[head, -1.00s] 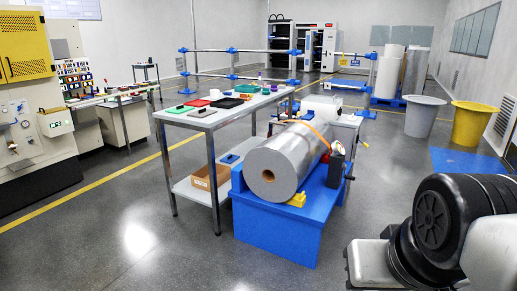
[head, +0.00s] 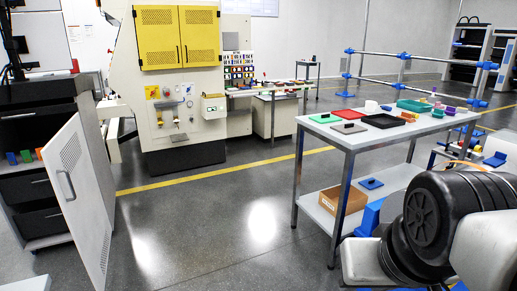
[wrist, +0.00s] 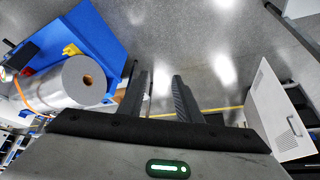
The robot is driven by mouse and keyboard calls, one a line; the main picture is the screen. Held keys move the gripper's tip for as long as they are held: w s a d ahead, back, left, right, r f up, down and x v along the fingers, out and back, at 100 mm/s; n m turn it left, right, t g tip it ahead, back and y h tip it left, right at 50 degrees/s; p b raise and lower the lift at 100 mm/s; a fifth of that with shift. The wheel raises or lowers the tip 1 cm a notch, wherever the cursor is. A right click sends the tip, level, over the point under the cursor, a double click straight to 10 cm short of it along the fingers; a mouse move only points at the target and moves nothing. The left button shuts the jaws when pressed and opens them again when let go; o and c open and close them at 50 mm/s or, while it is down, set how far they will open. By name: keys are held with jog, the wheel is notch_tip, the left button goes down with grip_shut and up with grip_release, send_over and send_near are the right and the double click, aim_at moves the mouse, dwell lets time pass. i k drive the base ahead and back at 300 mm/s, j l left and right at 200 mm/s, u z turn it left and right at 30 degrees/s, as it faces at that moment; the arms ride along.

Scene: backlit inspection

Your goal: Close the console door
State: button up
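The console (head: 22,105) is a dark grey cabinet at the left edge of the head view. Its light grey door (head: 75,190) stands swung open, with a curved handle and perforated patches. Behind the door, dark drawers and several small coloured blocks show inside the console. The door (wrist: 277,112) also shows at the right of the wrist view. My gripper (wrist: 162,88) is in the wrist view, its two dark fingers apart with nothing between them. It is well away from the door. The head view shows my arm at lower right but not the gripper fingers.
A work table (head: 345,142) with trays stands to the right, a cardboard box (head: 343,203) on its lower shelf. A cream machine with yellow doors (head: 178,38) is behind. A silver roll (wrist: 78,85) on a blue stand is near my gripper. The floor between door and table is clear.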

aim_at(66, 157)
jog(key=i+u, duration=0.25)
jog(key=u, duration=0.25)
jog(key=i+l+u, duration=0.15)
jog(key=u, duration=0.3)
jog(key=i+l+u, duration=0.25)
jog(key=u, duration=0.25)
jog(key=i+l+u, duration=0.5)
jog(key=i+j+z, duration=0.25)
jog(key=i+j, duration=0.35)
jog(key=i, duration=0.15)
